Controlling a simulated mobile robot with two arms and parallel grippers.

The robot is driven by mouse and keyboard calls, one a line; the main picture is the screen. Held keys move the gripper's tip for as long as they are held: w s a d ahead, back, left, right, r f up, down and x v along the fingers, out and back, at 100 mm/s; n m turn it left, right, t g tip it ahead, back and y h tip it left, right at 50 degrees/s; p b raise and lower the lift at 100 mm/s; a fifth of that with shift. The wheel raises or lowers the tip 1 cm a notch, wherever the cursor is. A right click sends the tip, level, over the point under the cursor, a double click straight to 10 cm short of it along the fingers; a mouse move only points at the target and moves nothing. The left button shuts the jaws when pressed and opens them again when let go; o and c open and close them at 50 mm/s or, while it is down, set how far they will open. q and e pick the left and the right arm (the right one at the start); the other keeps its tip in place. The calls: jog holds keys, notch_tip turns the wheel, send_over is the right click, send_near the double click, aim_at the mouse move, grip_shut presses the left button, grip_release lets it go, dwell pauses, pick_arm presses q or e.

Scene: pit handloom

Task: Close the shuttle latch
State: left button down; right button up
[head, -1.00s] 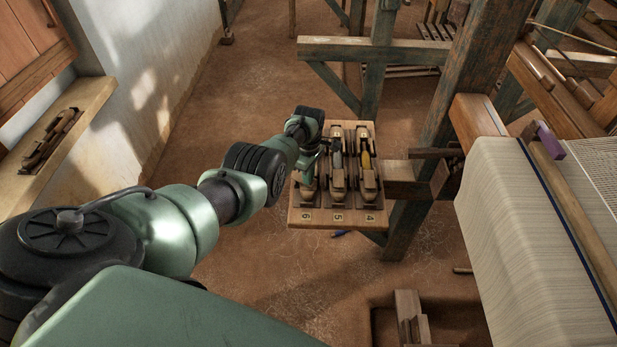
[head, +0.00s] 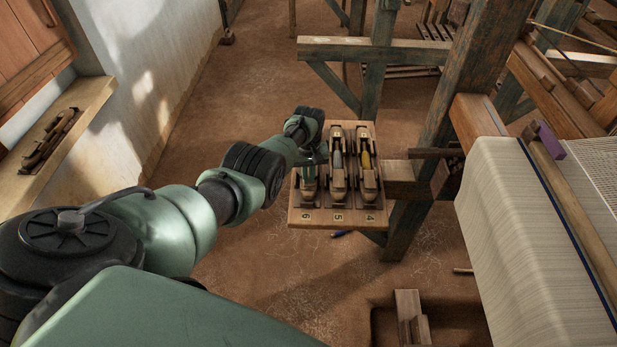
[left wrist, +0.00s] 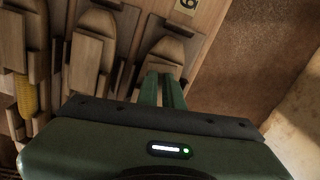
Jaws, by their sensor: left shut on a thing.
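A wooden board (head: 338,218) holds three shuttles in slots numbered 6, 5 and 4. My left gripper (head: 311,172) is at the slot 6 shuttle (head: 309,191), at the board's left. In the left wrist view the gripper's two green fingers (left wrist: 164,88) are close together at the near end of this wooden shuttle (left wrist: 168,52), shut on a small part there. The fingers hide that part, which looks to be the shuttle latch. The slot 5 shuttle (head: 338,182) and the slot 4 shuttle (head: 369,184) lie to the right, untouched. My right gripper is out of view.
The loom's upright post (head: 452,90) stands right of the board, with the cloth roll (head: 520,240) farther right. A ledge (head: 85,100) with another shuttle-like wooden piece (head: 50,140) runs along the left wall.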

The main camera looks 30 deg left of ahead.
pick_arm(q)
jog(key=shift+m, duration=1)
jog(key=c, duration=1.8)
grip_release()
notch_tip(320, 180, up, 6)
jog(key=p, duration=0.3)
jog(key=shift+r, duration=0.85)
